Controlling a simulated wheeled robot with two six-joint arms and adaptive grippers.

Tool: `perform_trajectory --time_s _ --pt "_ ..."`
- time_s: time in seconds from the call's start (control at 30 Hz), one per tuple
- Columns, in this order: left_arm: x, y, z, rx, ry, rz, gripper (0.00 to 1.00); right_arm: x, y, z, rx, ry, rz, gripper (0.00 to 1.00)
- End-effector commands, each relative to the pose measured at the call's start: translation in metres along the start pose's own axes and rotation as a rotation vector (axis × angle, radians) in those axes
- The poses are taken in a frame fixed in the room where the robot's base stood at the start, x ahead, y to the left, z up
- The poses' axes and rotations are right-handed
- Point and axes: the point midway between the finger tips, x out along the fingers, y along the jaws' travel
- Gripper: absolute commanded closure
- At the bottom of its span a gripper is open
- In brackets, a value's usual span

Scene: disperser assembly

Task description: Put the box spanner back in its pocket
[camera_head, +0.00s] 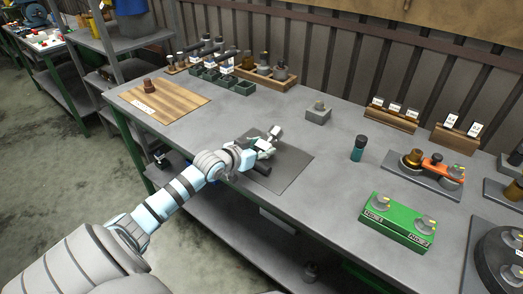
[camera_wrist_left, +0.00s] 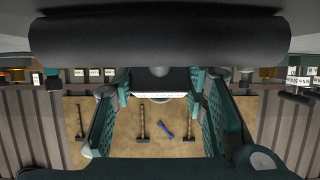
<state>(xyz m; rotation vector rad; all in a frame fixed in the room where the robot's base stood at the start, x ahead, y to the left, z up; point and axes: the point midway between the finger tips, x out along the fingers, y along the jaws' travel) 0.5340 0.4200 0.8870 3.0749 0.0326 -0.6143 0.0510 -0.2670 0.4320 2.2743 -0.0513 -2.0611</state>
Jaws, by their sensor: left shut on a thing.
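My left gripper (camera_head: 266,146) is low over the dark mat (camera_head: 292,178) at the front of the bench, shut on what looks like the box spanner. The fingers hide the part between, so I cannot tell whether these are one piece. In the left wrist view a dark bar (camera_wrist_left: 160,40) crosses the top, with the green-padded fingers (camera_wrist_left: 160,100) below it. I cannot make out which pocket belongs to the spanner.
Green bins (camera_head: 232,84) and a wooden rack (camera_head: 262,78) of tools stand at the back left. A wooden board (camera_head: 175,101) lies left. A small grey block (camera_head: 318,114), a teal-and-black bottle (camera_head: 358,149) and a green fixture (camera_head: 396,222) stand to the right. Bench between is clear.

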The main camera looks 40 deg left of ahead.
Motion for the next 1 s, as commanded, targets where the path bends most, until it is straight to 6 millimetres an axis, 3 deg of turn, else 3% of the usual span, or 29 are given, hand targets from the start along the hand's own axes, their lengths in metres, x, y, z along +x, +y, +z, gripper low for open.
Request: perform_trajectory --time_s 0.17,0.2,0.3,0.67,0.87,1.0 --pt "0.0 0.0 -0.001 0.001 0.003 0.001 1.0 0.0 0.0 -0.001 0.0 0.001 0.0 1.0" --pt "0.0 0.0 0.001 0.0 0.0 0.0 0.56 0.0 0.0 -0.001 0.0 0.001 0.001 1.0" --pt "0.0 0.0 0.0 0.0 -0.001 0.0 0.4 0.0 0.001 -0.001 0.0 0.001 0.001 1.0" --pt "-0.001 0.0 -0.002 0.0 -0.001 0.0 0.4 -0.002 0.002 -0.001 -0.001 0.001 0.003 1.0" --pt "-0.03 -0.001 -0.004 0.006 -0.005 -0.001 0.4 -0.018 0.004 -0.003 -0.001 0.001 0.003 1.0" --pt "-0.063 0.0 -0.006 0.008 -0.007 0.001 0.4 -0.042 0.005 -0.005 -0.001 0.001 0.003 1.0"
